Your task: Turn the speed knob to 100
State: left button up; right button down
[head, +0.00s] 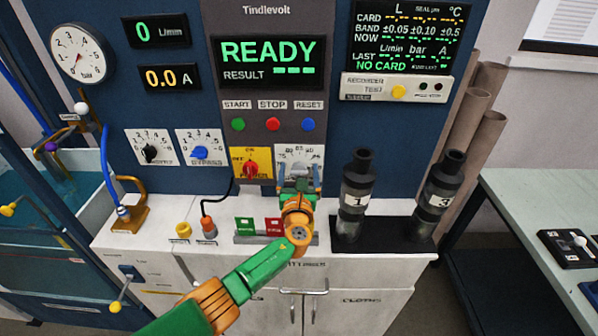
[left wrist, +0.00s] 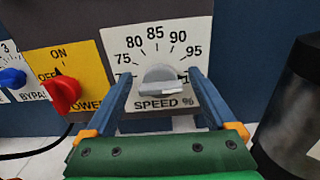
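The speed knob (left wrist: 159,78) is a grey dial on a white panel marked "SPEED %" in the left wrist view. The numbers 80 to 95 read clearly around it; the marks at both ends are partly covered by my fingers. A pale mark shows low on the knob's right side, but I cannot tell its exact reading. My left gripper (left wrist: 160,72) is open, its blue fingers on either side of the knob with gaps visible. In the head view the left gripper (head: 300,180) covers most of the speed panel (head: 299,152). The right gripper is not in view.
The red power knob (left wrist: 64,93) on its yellow plate sits just left of the speed panel. Dark cylinders labelled 1 (head: 355,190) and 3 (head: 438,195) stand to the right. The display (head: 268,60) reads READY; flow reads 0 L/min and current 0.0 A.

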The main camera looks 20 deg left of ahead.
aim_at(299, 175)
pick_arm(q)
jog(key=shift+s+d, duration=0.1)
jog(key=shift+s, duration=0.05)
jog(key=p+v, duration=0.2)
jog(key=v, duration=0.5)
dwell(0.3)
